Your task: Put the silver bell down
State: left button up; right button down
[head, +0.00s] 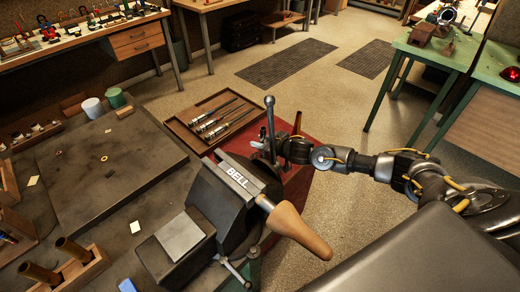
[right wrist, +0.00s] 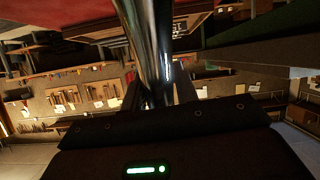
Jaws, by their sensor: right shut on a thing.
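My right gripper (head: 281,147) reaches in from the right, just behind the vise, above the red mat (head: 292,187). In the right wrist view it is shut on a shiny silver tube-like piece (right wrist: 152,45), which I take to be the silver bell. The piece runs up from between the fingers toward a reddish surface at the top of that view. I cannot tell whether the bell touches the mat. My left gripper is out of view.
A dark vise marked BELL (head: 237,177) with a wooden piece (head: 298,230) sits in front of the gripper. A ball-topped grey rod (head: 269,118) stands upright close by. A wooden tray (head: 178,126) of silver tools lies behind left. A dark board (head: 70,190) lies left.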

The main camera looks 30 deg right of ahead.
notch_tip(320, 180, down, 4)
jog(key=shift+f, duration=0.1)
jog(key=c, duration=1.1)
grip_release()
jog(key=shift+s, duration=0.1)
jog(key=shift+o, duration=0.2)
jog(key=shift+s, duration=0.1)
jog(key=b+v, duration=0.1)
jog(key=v, duration=1.1)
